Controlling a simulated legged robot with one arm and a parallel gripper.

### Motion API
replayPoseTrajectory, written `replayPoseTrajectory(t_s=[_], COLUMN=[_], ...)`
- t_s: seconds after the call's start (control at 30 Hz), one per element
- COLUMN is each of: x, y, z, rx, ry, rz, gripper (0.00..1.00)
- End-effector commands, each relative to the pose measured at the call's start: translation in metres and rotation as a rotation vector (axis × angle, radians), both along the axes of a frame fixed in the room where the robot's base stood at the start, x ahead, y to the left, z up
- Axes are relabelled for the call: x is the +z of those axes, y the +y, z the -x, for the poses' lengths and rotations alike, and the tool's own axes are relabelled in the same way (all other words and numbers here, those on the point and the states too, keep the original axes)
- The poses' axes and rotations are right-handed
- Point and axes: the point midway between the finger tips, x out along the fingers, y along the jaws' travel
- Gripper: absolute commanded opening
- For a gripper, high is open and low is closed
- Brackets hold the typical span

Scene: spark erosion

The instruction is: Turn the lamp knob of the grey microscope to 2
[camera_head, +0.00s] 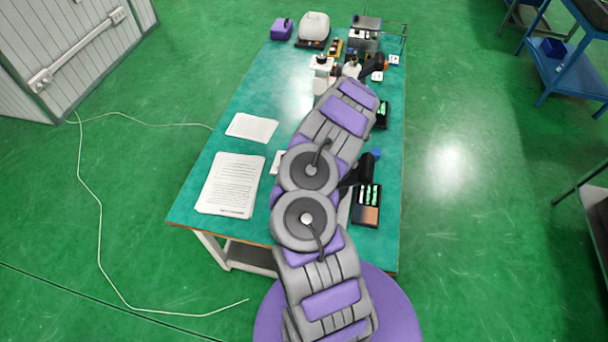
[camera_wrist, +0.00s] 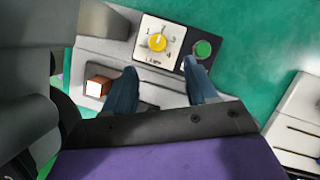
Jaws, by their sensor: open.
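In the wrist view the yellow lamp knob (camera_wrist: 157,42) sits on a white dial plate (camera_wrist: 146,55) marked LAMP with numbers around it. The plate is on a grey base (camera_wrist: 92,50), part of the microscope. Which number the knob points to is too small to tell. My gripper (camera_wrist: 160,68) is open and empty, its two dark blue fingers on either side of the lower part of the plate, short of the knob in the picture. Whether the fingers touch anything cannot be told. In the head view, microscope-like bodies (camera_head: 322,65) stand at the table's far end, partly behind my arm.
A green button (camera_wrist: 203,48) is just right of the dial plate, near the right finger.

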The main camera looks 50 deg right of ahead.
Motion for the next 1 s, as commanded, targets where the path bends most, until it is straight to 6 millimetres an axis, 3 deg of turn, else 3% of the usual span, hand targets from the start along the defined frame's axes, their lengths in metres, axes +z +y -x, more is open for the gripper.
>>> replayPoseTrajectory(t_s=[0.2, 0.4, 1.0], x=[0.044, 0.068, 0.077], y=[-0.016, -0.024, -0.027], z=[0.009, 0.016, 0.018], rx=[-0.002, 0.001, 0.000], ry=[-0.003, 0.001, 0.002], rz=[0.002, -0.002, -0.001], gripper=[0.57, 0.57, 0.57])
